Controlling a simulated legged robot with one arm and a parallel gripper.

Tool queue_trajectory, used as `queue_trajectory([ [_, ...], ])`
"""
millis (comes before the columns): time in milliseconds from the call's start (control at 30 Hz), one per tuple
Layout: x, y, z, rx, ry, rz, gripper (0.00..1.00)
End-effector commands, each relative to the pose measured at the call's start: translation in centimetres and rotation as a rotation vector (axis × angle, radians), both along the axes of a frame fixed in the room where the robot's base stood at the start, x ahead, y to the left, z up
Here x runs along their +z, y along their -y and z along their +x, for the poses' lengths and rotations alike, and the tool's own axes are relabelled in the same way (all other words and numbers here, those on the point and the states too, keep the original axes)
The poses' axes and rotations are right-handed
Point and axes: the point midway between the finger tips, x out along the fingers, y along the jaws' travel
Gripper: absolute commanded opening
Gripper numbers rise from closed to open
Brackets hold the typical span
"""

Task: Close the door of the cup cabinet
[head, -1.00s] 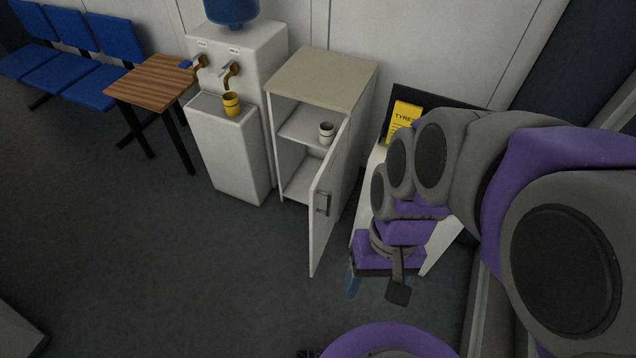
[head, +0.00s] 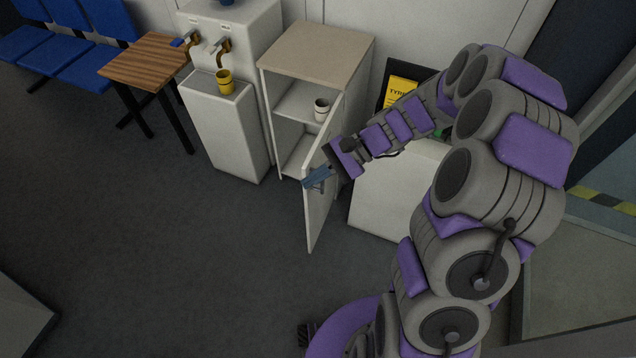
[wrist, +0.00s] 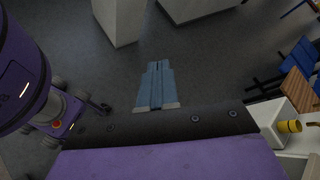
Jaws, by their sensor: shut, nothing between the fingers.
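The cup cabinet (head: 315,52) is a pale box with a beige top, standing beside the water dispenser. Its white door (head: 318,225) is hinged on the right and stands wide open, swung out toward me. A white cup (head: 321,110) with a dark rim sits on the upper shelf inside. My gripper (head: 314,178) has blue fingers, shut and empty, overlapping the door's handle area in the head view. The handle is mostly hidden behind them, and I cannot tell whether they touch. In the wrist view the blue fingers (wrist: 156,68) are together over dark floor.
A white water dispenser (head: 222,130) with a yellow cup (head: 225,82) stands left of the cabinet. A wooden table (head: 145,69) and blue chairs (head: 85,50) are farther left. A white box unit (head: 385,200) is right of the door. The floor in front is clear.

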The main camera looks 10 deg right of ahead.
Motion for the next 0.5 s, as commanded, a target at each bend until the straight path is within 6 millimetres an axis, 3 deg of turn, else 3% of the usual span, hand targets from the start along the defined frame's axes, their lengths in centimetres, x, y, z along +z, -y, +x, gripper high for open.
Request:
queue_trajectory([
  [267, -6.3, 1.2, 6.1, -0.267, -0.160, 0.116, 0.00],
  [500, -13.2, 6.1, 10.0, -0.516, -0.290, 0.201, 0.00],
])
